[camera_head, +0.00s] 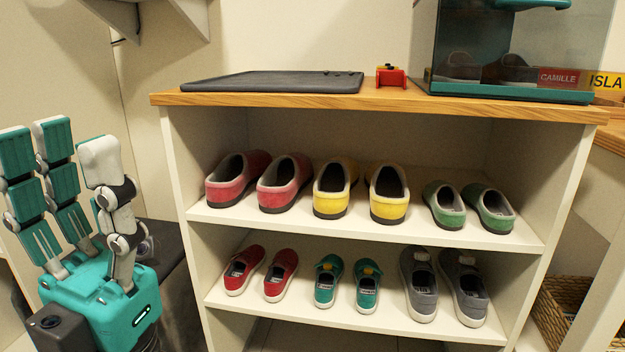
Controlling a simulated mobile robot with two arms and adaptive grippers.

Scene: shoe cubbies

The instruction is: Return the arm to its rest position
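My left gripper (78,150) is at the left side of the view, with its teal and white fingers pointing up. The fingers are spread apart and nothing shows between them. It is to the left of the shoe cubby (180,150) and apart from it. My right gripper is not in view.
The upper shelf holds red clogs (284,183), yellow clogs (389,192) and green clogs (446,205). The lower shelf holds red shoes (280,275), teal shoes (327,281) and grey shoes (463,287). A dark tray (275,83), a red item (391,78) and a glass case (520,93) stand on top.

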